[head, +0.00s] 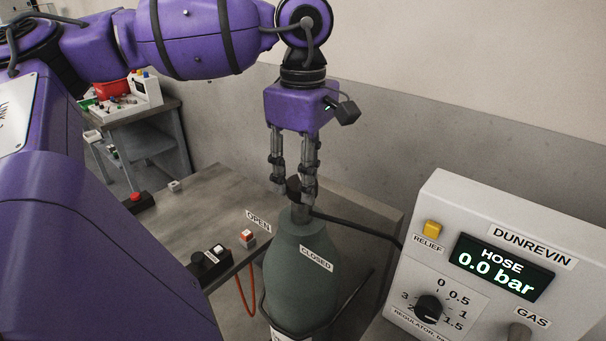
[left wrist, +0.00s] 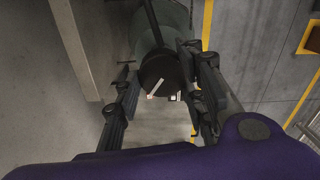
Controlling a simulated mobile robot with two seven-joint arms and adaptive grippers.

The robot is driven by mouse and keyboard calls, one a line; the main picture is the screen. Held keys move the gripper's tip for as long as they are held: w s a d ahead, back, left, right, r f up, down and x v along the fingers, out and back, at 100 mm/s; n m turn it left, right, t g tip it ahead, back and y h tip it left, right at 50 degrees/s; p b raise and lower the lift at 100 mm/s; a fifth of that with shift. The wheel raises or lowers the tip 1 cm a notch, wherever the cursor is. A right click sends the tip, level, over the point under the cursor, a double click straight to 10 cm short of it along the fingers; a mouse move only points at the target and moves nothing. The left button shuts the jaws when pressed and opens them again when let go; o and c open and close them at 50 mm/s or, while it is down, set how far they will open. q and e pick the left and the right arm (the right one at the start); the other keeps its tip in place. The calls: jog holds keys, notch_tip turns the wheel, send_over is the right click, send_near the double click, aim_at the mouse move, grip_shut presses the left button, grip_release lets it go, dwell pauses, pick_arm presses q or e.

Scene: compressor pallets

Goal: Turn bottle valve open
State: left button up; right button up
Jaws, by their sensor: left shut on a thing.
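The bottle (head: 300,262) is grey-green and stands upright, with a CLOSED label on its shoulder and an OPEN label (head: 258,221) beside its neck. Its dark valve knob (head: 293,187) is on top and is partly hidden by the fingers. My left gripper (head: 294,193) points down from above with its fingers on either side of the knob, shut on it. In the left wrist view the round black knob (left wrist: 160,75) with a white pointer line sits between the fingers. My right gripper is in neither view.
A panel (head: 440,205) at the right reads HOSE 0.0 bar, with a yellow RELIEF button (head: 433,229), a regulator knob (head: 428,307) and a GAS lever (head: 520,333). A black hose (head: 355,226) runs from the bottle's neck toward it. A grey bench (head: 200,215) stands left of the bottle.

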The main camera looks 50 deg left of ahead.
aim_at(300, 180)
pick_arm(q)
jog(key=n, duration=0.6)
jog(key=shift+w+a+r+n, duration=0.1)
jog(key=shift+a+n, duration=0.1)
jog(key=shift+n, duration=0.1)
jog(key=n, duration=0.6)
jog(key=shift+n, duration=0.4)
jog(key=o, duration=1)
jog(key=shift+a, duration=0.1)
jog(key=shift+o, duration=0.4)
notch_tip(300, 180, up, 12)
